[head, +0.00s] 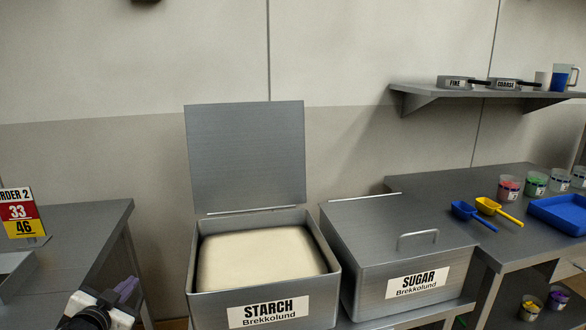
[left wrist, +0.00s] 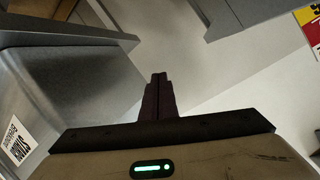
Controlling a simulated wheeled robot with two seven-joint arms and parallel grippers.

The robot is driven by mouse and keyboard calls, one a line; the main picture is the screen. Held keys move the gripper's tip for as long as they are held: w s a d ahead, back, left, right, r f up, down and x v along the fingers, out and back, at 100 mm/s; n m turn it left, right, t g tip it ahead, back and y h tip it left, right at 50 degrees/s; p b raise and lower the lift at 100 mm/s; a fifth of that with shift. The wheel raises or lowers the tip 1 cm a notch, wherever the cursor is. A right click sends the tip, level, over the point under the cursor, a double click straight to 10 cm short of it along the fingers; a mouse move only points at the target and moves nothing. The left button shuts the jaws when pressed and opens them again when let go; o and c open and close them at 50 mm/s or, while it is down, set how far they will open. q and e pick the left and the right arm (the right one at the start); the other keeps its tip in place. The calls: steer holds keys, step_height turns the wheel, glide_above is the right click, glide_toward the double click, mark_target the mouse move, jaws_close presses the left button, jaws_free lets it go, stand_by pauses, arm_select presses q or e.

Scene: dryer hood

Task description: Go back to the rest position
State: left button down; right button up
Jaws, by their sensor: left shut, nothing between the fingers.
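My left gripper (head: 130,288) is at the lower left of the head view, left of the starch bin. It also shows in the left wrist view (left wrist: 159,78), with its dark fingers together and nothing between them. The starch bin (head: 262,310) has its lid (head: 246,155) standing open and pale powder inside. The bin also shows at the left of the left wrist view (left wrist: 30,110), apart from the fingers. The sugar bin (head: 400,285) has its lid shut. My right gripper is not in view.
A table (head: 90,230) with an order sign (head: 20,215) stands at the left. At the right, a table (head: 430,183) holds a blue scoop (head: 470,214), a yellow scoop (head: 498,209), a blue tray (head: 560,212) and several cups. A shelf (head: 430,97) hangs above. A gap lies between the left table and the starch bin.

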arm_select(q)
steer(key=s+d+f+g+h, duration=0.3)
steer(key=s+d+f, duration=1.2)
steer(key=s+f, duration=0.15)
steer(key=s+d+f+g, duration=0.1)
steer(key=s+d+f, duration=0.1)
steer(key=s, duration=0.4)
steer(key=s+d+f+n+g+h, duration=0.1)
steer(key=s+d+f, duration=0.1)
steer(key=s+d, duration=0.3)
steer(key=s+d+f+n+g, duration=0.1)
steer(key=s+d, duration=0.3)
steer(key=s, duration=0.4)
steer(key=shift+f+h, duration=0.4)
steer(key=shift+f, duration=0.5)
